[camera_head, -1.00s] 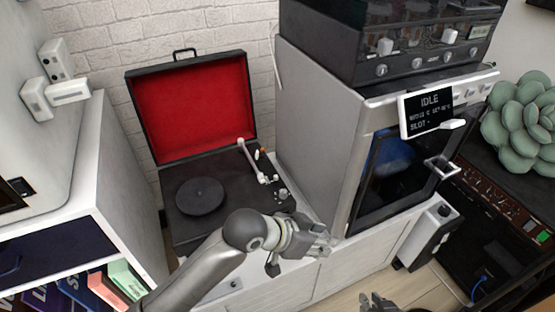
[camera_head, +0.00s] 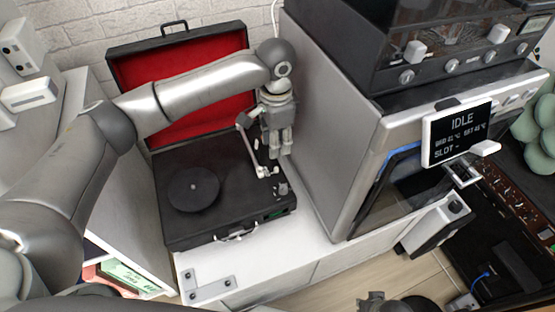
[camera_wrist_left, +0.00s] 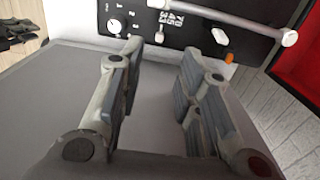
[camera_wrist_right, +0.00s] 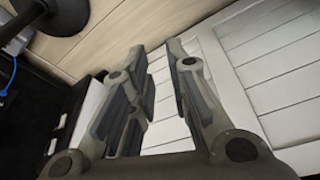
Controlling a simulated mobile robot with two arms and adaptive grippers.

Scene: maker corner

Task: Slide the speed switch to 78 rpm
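The record player (camera_head: 215,215) stands open on a white cabinet, with a black turntable disc (camera_head: 193,190) and a tonearm (camera_head: 249,150). In the left wrist view its control panel shows speed numbers (camera_wrist_left: 172,18) and a small pale switch (camera_wrist_left: 159,36) beside them; its exact setting is too small to tell. My left gripper (camera_head: 279,152) points down over the right side of the player, near the tonearm. The left wrist view shows it open and empty (camera_wrist_left: 160,52), with the panel beyond its fingertips. My right gripper (camera_wrist_right: 157,48) is open and empty, away from the player.
A white knob (camera_wrist_left: 221,37) and an orange part (camera_wrist_left: 229,58) sit near the tonearm. A grey machine (camera_head: 335,130) stands close on the right of the player. The red-lined lid (camera_head: 205,105) is raised behind. The cabinet top (camera_head: 290,245) in front is clear.

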